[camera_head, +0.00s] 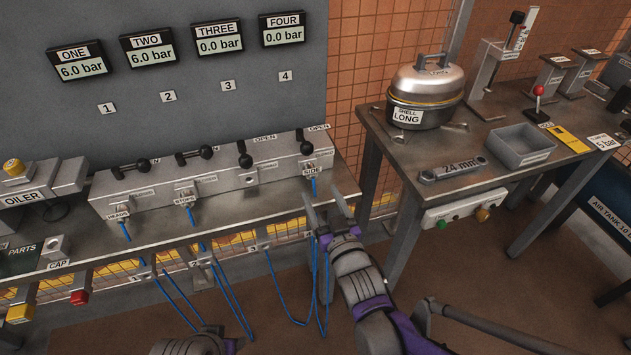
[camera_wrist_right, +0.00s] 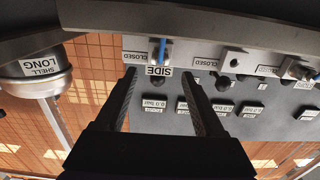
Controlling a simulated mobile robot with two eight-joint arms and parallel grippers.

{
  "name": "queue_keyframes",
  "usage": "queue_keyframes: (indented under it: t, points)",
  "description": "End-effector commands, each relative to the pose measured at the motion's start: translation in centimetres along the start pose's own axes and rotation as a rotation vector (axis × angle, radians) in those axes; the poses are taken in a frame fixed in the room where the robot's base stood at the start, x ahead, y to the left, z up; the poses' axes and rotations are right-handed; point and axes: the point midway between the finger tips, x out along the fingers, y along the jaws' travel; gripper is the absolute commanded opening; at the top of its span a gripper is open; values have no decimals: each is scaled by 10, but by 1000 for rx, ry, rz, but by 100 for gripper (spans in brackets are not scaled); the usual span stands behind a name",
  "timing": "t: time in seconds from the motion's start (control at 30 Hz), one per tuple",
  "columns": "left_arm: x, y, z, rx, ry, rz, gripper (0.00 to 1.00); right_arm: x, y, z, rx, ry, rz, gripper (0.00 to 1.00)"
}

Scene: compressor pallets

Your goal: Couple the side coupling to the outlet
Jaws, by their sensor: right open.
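The side coupling (camera_head: 309,176), tagged SIDE with a blue hose, is at the fourth outlet position on the front of the grey valve manifold (camera_head: 222,178). How fully it is seated cannot be told. In the right wrist view, its SIDE tag (camera_wrist_right: 158,71) shows upside down between my fingertips. My right gripper (camera_head: 328,210) is open and empty, below and in front of this coupling, apart from it. The third outlet (camera_head: 251,180) is bare. The heads coupling (camera_head: 119,200) and stops coupling (camera_head: 185,193) are at the first two outlets. My left gripper (camera_head: 195,344) is partly cut off at the bottom.
Displays one and two read 6.0 bar; three (camera_head: 219,38) and four (camera_head: 284,30) read 0.0. Blue hoses (camera_head: 270,280) hang below the bench edge. The right table holds a shell (camera_head: 427,92), a 24 mm wrench (camera_head: 453,169) and a grey bin (camera_head: 520,147).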

Motion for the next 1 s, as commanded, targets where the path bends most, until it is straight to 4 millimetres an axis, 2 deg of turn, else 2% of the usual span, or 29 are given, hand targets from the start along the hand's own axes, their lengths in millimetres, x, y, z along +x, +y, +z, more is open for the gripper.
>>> queue_keyframes:
  t: [0.1, 0.23, 0.87, 1.0]
  points:
    - [-3, 0, -1, 0, 1, 0, 50, -21, 0, -1, 0, 0, 0, 71]
    - [-4, 0, -1, 0, 1, 0, 50, -33, 0, 0, -1, 0, 0, 71]
    - [-4, 0, -1, 0, 1, 0, 50, -38, 0, 0, 0, -3, 1, 71]
    - [-4, 0, -1, 0, 1, 0, 50, -48, 16, 10, 1, -93, 41, 71]
